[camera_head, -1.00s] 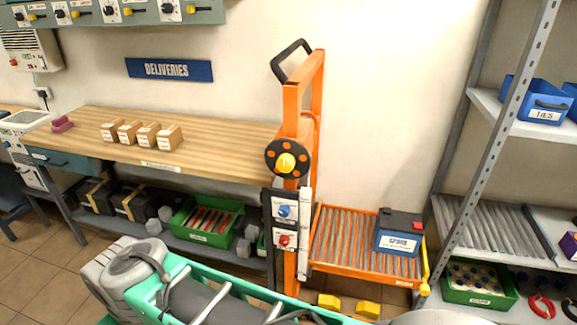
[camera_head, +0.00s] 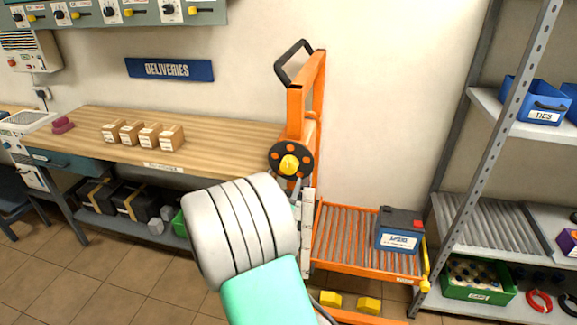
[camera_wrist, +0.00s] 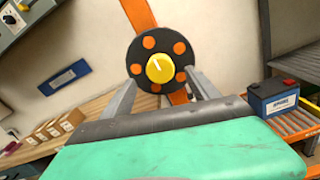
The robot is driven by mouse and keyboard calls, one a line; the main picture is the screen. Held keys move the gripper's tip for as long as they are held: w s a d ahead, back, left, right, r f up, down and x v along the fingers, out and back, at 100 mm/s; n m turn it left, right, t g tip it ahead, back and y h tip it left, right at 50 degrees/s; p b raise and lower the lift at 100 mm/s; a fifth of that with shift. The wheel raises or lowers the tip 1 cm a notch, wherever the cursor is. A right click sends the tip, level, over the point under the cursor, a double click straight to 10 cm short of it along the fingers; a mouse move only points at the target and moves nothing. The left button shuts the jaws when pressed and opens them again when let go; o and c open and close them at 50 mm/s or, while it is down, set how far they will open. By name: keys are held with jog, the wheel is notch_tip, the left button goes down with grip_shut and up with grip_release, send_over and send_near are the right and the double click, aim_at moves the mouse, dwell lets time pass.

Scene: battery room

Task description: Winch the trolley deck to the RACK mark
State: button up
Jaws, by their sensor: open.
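The orange trolley (camera_head: 318,85) stands between the bench and the rack. Its roller deck (camera_head: 345,232) is low and carries a grey-blue battery (camera_head: 398,232) labelled SPARE. On the mast is a black winch wheel with orange spots and a yellow hub knob (camera_head: 289,165). In the wrist view the knob (camera_wrist: 160,68) faces me, with a white pointer line. My gripper (camera_wrist: 160,92) is open, its two grey fingers below and either side of the knob, with no visible contact. In the head view my arm hides most of the gripper and the lower mast. No RACK mark is readable.
A wooden bench (camera_head: 215,150) with several small boxes is at left under a DELIVERIES sign (camera_head: 169,69). The metal rack (camera_head: 480,150) with bins is close at right. Yellow blocks (camera_head: 368,305) sit on the floor under the deck. The wall above the deck is clear.

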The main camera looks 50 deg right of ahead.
aim_at(288, 167)
jog(key=p+x, duration=0.1)
jog(key=x, duration=0.6)
jog(key=shift+a, duration=0.1)
jog(key=c, duration=1.4)
